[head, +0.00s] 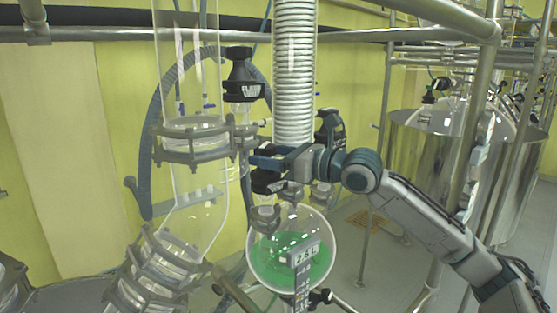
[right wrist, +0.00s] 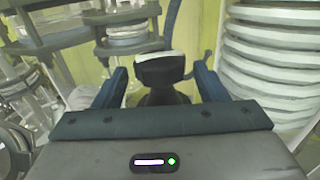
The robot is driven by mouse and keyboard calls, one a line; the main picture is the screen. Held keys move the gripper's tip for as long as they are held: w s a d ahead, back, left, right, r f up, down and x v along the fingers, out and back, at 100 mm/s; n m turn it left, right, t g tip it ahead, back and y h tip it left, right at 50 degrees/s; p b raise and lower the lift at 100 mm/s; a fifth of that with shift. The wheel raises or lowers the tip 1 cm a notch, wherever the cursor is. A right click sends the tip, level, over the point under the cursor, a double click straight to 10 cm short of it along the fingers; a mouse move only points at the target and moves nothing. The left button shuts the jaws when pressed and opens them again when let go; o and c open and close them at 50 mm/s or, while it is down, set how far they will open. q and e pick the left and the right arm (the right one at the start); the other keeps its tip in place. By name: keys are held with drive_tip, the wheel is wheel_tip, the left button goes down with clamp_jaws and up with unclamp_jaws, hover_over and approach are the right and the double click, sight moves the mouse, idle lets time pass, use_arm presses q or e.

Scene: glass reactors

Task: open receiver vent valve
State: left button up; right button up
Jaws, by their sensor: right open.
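The receiver is a round glass flask (head: 290,262) holding green liquid, below the coil column in the head view. A black valve (head: 267,183) sits just above the flask, directly under my right gripper (head: 264,158). My right gripper is open, coming in from the right with its fingers pointing left. In the right wrist view, a black knob (right wrist: 160,72) with a pale top edge stands between the two open blue fingers, with gaps on both sides. I cannot tell for sure that this knob is the vent valve. My left gripper is out of view.
A white coil column (head: 294,70) rises just behind the gripper. Another black valve (head: 242,80) is higher up on the left, near a glass column (head: 190,90). Metal pipes (head: 470,110) and a steel vessel (head: 415,150) stand to the right.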

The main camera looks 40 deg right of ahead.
drive_tip(key=shift+a+m+t+h, duration=0.1)
drive_tip(key=shift+m+t+h, duration=0.2)
drive_tip(key=shift+h, duration=0.2)
